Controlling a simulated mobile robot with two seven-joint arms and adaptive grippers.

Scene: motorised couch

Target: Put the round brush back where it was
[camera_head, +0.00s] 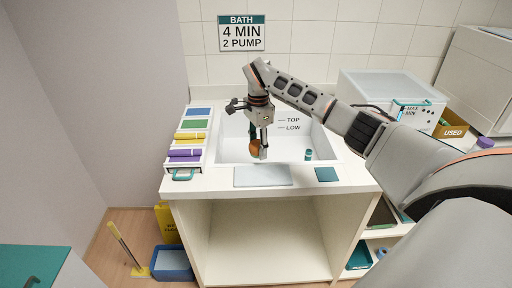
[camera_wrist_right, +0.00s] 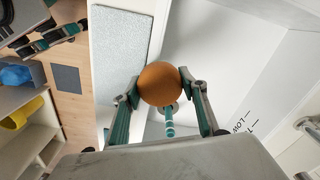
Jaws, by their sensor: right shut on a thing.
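My right gripper (camera_head: 260,152) is shut on a round orange-brown ball (camera_head: 255,147), apparently the round brush; no bristles can be made out. It hangs over the front part of the white basin (camera_head: 237,125). In the right wrist view the ball (camera_wrist_right: 160,84) sits between both fingertips of my right gripper (camera_wrist_right: 160,86). A teal ribbed piece (camera_wrist_right: 169,122) shows below the ball there; I cannot tell whether it belongs to it. My left gripper seems to show at the upper left of the wrist view (camera_wrist_right: 66,32), with its jaw opening unclear.
A teal cylinder (camera_head: 308,155) stands at the basin's front right. A grey mat (camera_head: 262,176) and teal square (camera_head: 327,174) lie on the front counter. A rack of coloured items (camera_head: 187,140) is left. A white box (camera_head: 385,90) and "USED" bin (camera_head: 452,132) are right.

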